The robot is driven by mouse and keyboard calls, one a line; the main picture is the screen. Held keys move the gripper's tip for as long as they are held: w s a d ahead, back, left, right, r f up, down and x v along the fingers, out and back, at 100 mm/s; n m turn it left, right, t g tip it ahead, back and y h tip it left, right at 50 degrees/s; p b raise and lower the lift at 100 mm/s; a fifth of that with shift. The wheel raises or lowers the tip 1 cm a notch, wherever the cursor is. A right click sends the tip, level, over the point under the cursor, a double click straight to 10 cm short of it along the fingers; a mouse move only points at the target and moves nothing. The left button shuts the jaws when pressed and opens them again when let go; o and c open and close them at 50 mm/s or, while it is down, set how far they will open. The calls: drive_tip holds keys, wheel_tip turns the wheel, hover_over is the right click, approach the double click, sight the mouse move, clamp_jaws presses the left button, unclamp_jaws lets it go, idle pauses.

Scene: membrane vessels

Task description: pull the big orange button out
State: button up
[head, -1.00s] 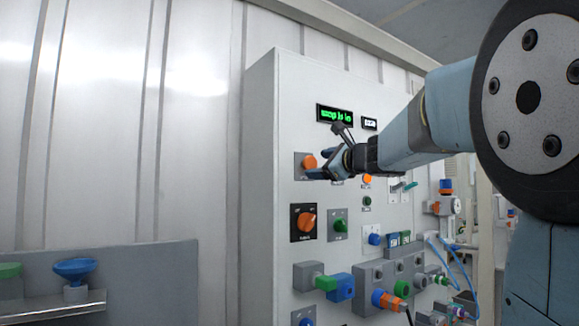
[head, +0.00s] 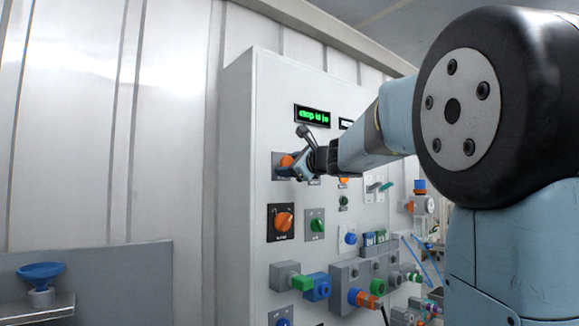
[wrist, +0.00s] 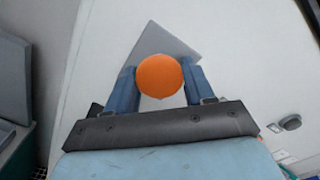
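The big orange button (wrist: 160,76) is round and fills the space between my two blue fingers in the wrist view. My gripper (wrist: 161,84) has one finger on each side of it, with no clear gap on either side. Whether the fingers press on it, I cannot tell. Behind it is a grey plate (wrist: 160,40) on the pale panel. In the head view the button (head: 286,161) shows at the panel's upper left, partly covered by my gripper (head: 298,166). How far the button stands out is hidden.
The pale control cabinet (head: 240,200) carries a green-lit display (head: 312,116) above the button. Below are an orange rotary knob (head: 284,221), a green knob (head: 316,225) and protruding connectors (head: 316,287). A blue funnel-like valve (head: 41,271) stands at lower left.

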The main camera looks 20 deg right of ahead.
clamp_jaws()
drive_tip(key=shift+s+d+f, duration=0.2)
drive_tip(key=shift+s, duration=0.3)
drive_tip(key=shift+o, duration=0.7)
unclamp_jaws()
drive_tip(key=o, duration=0.4)
drive_tip(key=shift+s+r, duration=0.1)
drive_tip(key=v, duration=1.3)
drive_tip(key=shift+s+d, duration=0.25)
drive_tip(key=shift+s, duration=0.1)
